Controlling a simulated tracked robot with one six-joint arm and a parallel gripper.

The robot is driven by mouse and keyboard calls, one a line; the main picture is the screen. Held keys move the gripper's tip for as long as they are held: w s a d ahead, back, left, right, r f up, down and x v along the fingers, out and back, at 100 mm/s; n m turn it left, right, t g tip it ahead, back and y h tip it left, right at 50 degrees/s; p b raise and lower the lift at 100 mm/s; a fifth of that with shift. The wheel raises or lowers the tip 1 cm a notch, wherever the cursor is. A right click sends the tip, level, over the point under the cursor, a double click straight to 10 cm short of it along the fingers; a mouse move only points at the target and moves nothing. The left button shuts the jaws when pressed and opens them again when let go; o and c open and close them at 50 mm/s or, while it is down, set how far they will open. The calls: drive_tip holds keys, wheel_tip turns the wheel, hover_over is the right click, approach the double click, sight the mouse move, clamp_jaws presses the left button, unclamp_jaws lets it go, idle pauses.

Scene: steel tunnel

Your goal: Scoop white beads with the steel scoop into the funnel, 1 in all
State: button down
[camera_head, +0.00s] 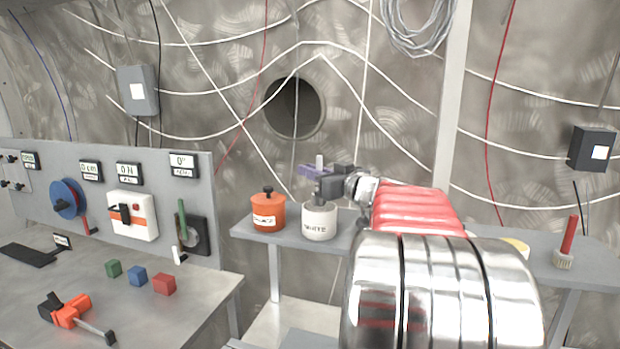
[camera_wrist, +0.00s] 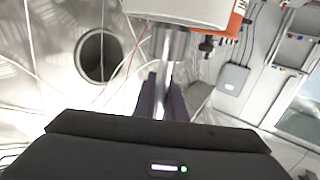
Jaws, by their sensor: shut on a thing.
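My gripper (camera_head: 322,173), with purple fingers, is directly above the white pot (camera_head: 319,222), which is marked WHITE. In the wrist view the fingers of my gripper (camera_wrist: 161,100) are shut on the handle of the steel scoop (camera_wrist: 168,45). The scoop's shiny bowl end is at the white pot's rim (camera_wrist: 180,10); I cannot tell how far inside it is. In the head view only a small pale bit of the handle shows above the fingers. The beads are hidden inside the pot. I cannot make out the funnel; my arm covers part of the shelf.
An orange lidded pot (camera_head: 268,212) stands just left of the white pot. A red-handled brush (camera_head: 566,243) stands at the shelf's right end. A control panel (camera_head: 120,190) and a bench with small coloured blocks (camera_head: 137,276) and an orange-black tool (camera_head: 72,313) are at left.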

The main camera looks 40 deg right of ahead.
drive_tip(key=shift+r, duration=1.55)
drive_tip(key=w+a+f+n+y, duration=0.15)
drive_tip(key=w+a+f, duration=0.3)
drive_tip(key=a, duration=0.45)
drive_tip(key=w+a+f+n+y, duration=0.1)
drive_tip(key=w+a+f+y, duration=0.1)
drive_tip(key=w+a+f, duration=0.35)
drive_tip(key=w+a+f+n+y, duration=0.1)
drive_tip(key=w+a+f+y, duration=0.15)
drive_tip(key=a+f, duration=0.65)
drive_tip(key=s+a+f+m+h, duration=0.1)
drive_tip(key=s+a+f+h, duration=0.1)
drive_tip(key=a+f, duration=0.5)
drive_tip(key=s+a+f+m+h, duration=0.1)
drive_tip(key=s+a+f, duration=0.3)
drive_tip(key=a+f, duration=0.4)
drive_tip(key=a, duration=0.3)
drive_tip(key=shift+s+a+h, duration=0.25)
drive_tip(key=shift+a+h, duration=0.15)
